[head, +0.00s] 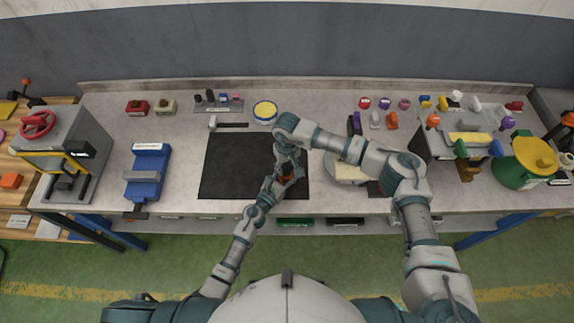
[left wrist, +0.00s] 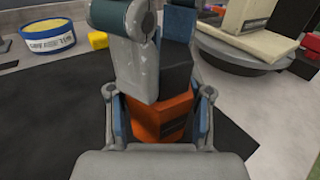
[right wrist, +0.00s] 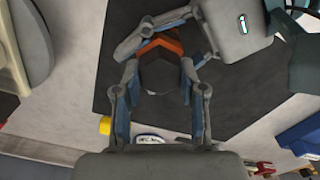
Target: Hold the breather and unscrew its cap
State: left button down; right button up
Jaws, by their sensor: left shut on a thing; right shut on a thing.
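The breather has an orange, angular body (left wrist: 160,118) and a dark grey cap (right wrist: 165,76). It is above the black mat (head: 225,180) and mostly hidden by the grippers in the head view. My left gripper (head: 278,186) is shut around the orange body, with a finger on each side in the left wrist view. My right gripper (head: 290,160) comes from above and is shut on the dark cap; its fingers flank the cap in the right wrist view. The two grippers are very close together. Whether any gap lies between cap and body is hidden.
A yellow-topped tin (head: 265,110) stands behind the mat. A round turntable (head: 345,170) with a pale block is close on the right, partly under my right arm. A blue vise (head: 148,172) stands left. The mat's left half is clear.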

jog(key=n, duration=0.6)
jog(key=o, duration=1.3)
jog(key=shift+o, duration=0.2)
jog(key=shift+r, duration=2)
